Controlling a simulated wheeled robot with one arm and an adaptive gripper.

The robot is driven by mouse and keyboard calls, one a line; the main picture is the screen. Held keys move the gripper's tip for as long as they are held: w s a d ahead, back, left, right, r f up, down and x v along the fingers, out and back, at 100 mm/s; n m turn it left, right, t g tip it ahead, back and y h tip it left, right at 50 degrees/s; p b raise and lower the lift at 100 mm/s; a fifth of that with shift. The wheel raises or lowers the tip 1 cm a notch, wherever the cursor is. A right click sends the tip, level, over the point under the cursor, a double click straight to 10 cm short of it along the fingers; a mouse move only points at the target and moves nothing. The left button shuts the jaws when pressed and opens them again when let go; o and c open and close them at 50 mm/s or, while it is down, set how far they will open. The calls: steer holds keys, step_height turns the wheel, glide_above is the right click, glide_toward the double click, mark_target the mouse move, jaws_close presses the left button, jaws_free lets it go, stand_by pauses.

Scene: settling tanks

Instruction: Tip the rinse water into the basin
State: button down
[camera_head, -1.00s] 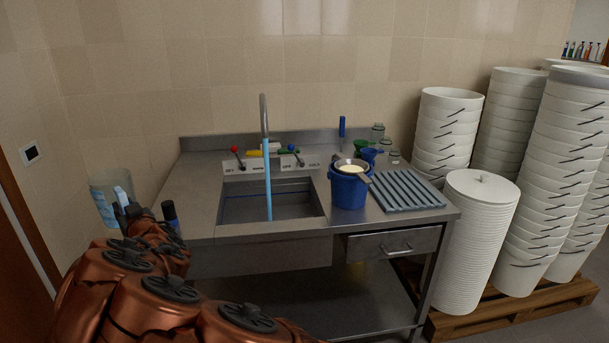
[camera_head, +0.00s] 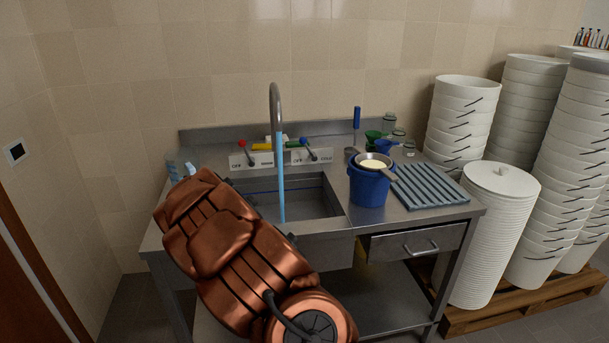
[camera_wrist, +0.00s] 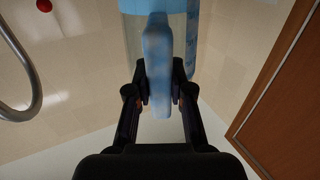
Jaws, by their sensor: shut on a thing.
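In the wrist view my gripper (camera_wrist: 160,85) is shut on the blue handle of a clear jug (camera_wrist: 132,35) with a blue rim. In the head view my arm hides most of the jug; only bits of it (camera_head: 172,171) show above the arm, at the counter's left end. The water level in it and its exact tilt cannot be told. The basin is a steel sink (camera_head: 313,204) set in the counter, to the right of the jug. My arm covers its front left part.
A tall curved tap (camera_head: 274,105) stands over the sink with a blue stream (camera_head: 281,185) below it. A blue bucket (camera_head: 369,188) holding a sieve and a ribbed drainer (camera_head: 430,188) stand to the sink's right. White bucket stacks (camera_head: 467,110) rise farther right.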

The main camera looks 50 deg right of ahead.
steer(key=s+d+f+m+g+h, duration=0.1)
steer(key=s+d, duration=0.4)
steer(key=d, duration=0.5)
steer(key=s+d+f+m+h, duration=0.1)
steer(key=s+d, duration=0.4)
steer(key=d, duration=0.6)
steer(key=s+d+f+m+g+h, duration=0.1)
steer(key=s+d+f+h, duration=0.2)
steer(key=d, duration=0.8)
steer(key=shift+s+d+m+g+h+b, duration=0.3)
steer(key=shift+s+m+h+b, duration=0.15)
steer(key=shift+s, duration=0.8)
steer(key=shift+a+b, duration=0.1)
steer(key=shift+b, duration=0.25)
steer(key=shift+s, duration=0.1)
